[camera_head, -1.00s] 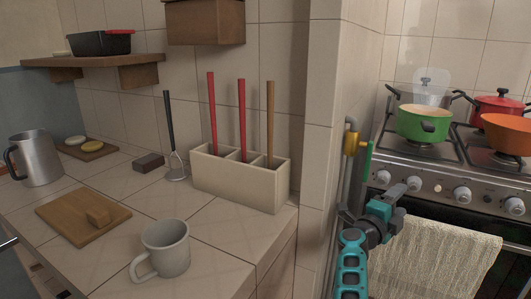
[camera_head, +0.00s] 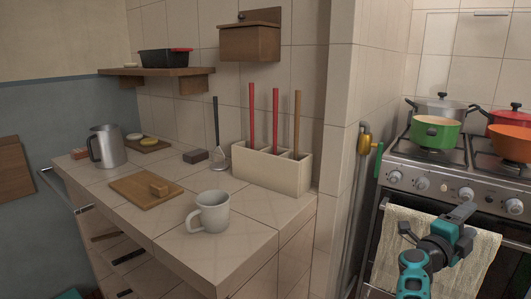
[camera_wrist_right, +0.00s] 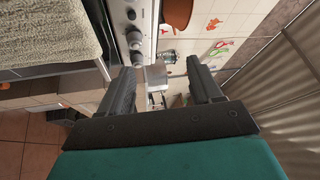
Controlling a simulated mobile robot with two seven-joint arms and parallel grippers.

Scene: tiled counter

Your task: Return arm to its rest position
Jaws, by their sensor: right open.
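My right gripper (camera_head: 458,222) is at the lower right of the head view, in front of the towel on the stove's oven door. The teal and black arm comes up from the bottom edge. In the right wrist view the two dark fingers (camera_wrist_right: 158,72) stand wide apart with nothing between them. The view between them looks past the stove's knobs to a tiled wall. My left gripper is not in view.
The stove front (camera_head: 455,190) and its towel (camera_head: 400,225) are close to the right arm. Pots, including a green one (camera_head: 435,133), stand on the stove. A wall corner (camera_head: 340,130) separates it from the counter (camera_head: 235,255), which holds a mug (camera_head: 210,215) and a utensil box (camera_head: 270,170).

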